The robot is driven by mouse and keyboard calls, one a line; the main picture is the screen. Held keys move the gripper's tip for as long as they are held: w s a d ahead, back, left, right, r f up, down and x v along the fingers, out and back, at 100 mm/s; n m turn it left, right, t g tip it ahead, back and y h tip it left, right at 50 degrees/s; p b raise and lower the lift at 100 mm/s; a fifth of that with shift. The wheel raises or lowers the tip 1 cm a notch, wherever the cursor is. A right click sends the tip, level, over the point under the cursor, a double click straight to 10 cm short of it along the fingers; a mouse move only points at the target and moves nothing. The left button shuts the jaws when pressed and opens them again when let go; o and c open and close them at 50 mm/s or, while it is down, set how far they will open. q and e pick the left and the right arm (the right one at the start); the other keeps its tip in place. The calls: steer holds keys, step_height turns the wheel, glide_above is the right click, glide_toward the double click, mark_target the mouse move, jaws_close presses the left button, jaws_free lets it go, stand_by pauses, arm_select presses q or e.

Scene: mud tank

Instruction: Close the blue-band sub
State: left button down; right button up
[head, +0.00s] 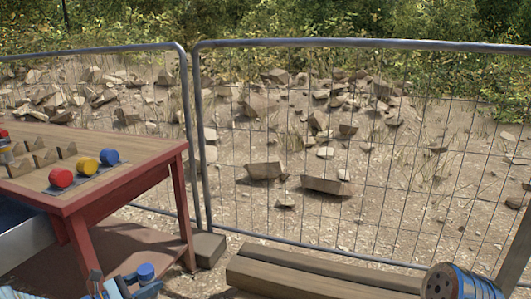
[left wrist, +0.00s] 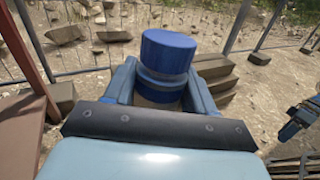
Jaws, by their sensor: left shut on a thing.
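My left gripper (head: 122,288) is at the bottom left of the head view, low beside the red table. The left wrist view shows its two blue fingers (left wrist: 160,92) shut on a round blue piece (left wrist: 167,52). This piece has a wide blue top, a narrower darker blue band below it, and a tan part between the fingers. The lower part is hidden by the gripper. It also shows in the head view (head: 146,271). I cannot tell whether its top is a separate cap. A blue jointed part at the right edge of the left wrist view looks like my right gripper (left wrist: 292,128).
A wire fence (head: 310,150) runs behind.

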arm_select(q)
steer(key=s+d+f+m+g+h, duration=0.1)
steer(key=s+d+f, duration=0.2)
steer(key=d, duration=0.4)
steer(key=s+d+f+m+g+h, duration=0.1)
steer(key=s+d+f, duration=0.3)
steer(key=d, duration=0.4)
steer(key=shift+f+g, duration=0.3)
steer(key=shift+d, duration=0.15)
steer(key=w+d+f+m+g+h, duration=0.1)
steer(key=d+m+g, duration=0.3)
steer(key=d+g, duration=0.2)
steer(key=w+d+f+m+g+h, duration=0.1)
steer(key=d+m+g, duration=0.3)
steer(key=d, duration=0.5)
steer(key=shift+d+g+h, duration=0.35)
steer(key=shift+g+h, duration=0.35)
steer(key=shift+g, duration=0.3)
